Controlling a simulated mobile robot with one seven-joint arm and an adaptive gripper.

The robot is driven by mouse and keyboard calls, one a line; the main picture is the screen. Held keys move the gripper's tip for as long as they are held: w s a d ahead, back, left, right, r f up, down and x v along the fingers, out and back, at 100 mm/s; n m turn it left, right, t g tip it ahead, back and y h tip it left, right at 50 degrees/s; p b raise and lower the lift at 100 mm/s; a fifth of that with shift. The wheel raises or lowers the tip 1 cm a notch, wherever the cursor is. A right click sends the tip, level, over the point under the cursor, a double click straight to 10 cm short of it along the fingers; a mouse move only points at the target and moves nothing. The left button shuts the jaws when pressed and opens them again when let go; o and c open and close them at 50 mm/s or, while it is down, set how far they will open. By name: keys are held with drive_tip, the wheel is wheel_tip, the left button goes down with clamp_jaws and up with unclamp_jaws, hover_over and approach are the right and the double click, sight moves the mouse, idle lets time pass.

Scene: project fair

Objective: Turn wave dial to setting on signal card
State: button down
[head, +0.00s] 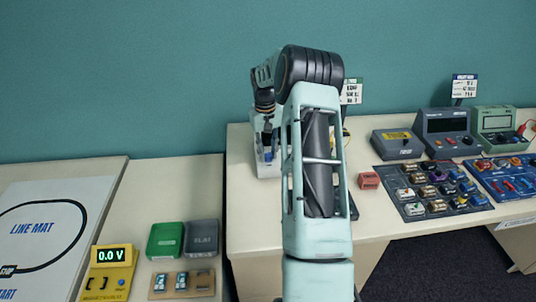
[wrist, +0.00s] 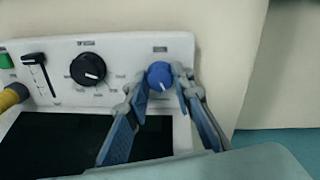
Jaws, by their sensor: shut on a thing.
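My gripper (wrist: 161,80) is shut on a blue knob (wrist: 159,74) at the upper right of a white instrument panel, one finger on each side of it. A larger black dial (wrist: 88,69) with a white pointer line and small marks around it sits to the left on the same panel. The labels are too small to read, so I cannot tell which is the wave dial. In the head view the white instrument (head: 268,163) is mostly hidden behind my arm. A card (head: 352,91) stands behind it, partly covered by my arm, its text unreadable.
The panel also has a black slider (wrist: 40,75), a green button (wrist: 6,61) and a dark screen (wrist: 60,140). A red block (head: 369,180), a dark parts mat (head: 432,189) and grey devices (head: 445,132) stand to the right. A yellow meter (head: 107,272) reads 0.0 V at lower left.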

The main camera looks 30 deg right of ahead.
sight(267, 153)
drive_tip(key=m+b, duration=0.1)
drive_tip(key=m, duration=0.5)
drive_tip(key=shift+w, duration=0.1)
drive_tip(key=m, duration=0.6)
drive_tip(key=shift+m+y, duration=0.3)
drive_tip(key=shift+m, duration=0.1)
drive_tip(key=c, duration=1.7)
unclamp_jaws()
drive_tip(key=shift+o, duration=0.2)
wheel_tip(267, 153, up, 12)
drive_tip(key=shift+w, duration=0.25)
drive_tip(key=shift+r, duration=0.1)
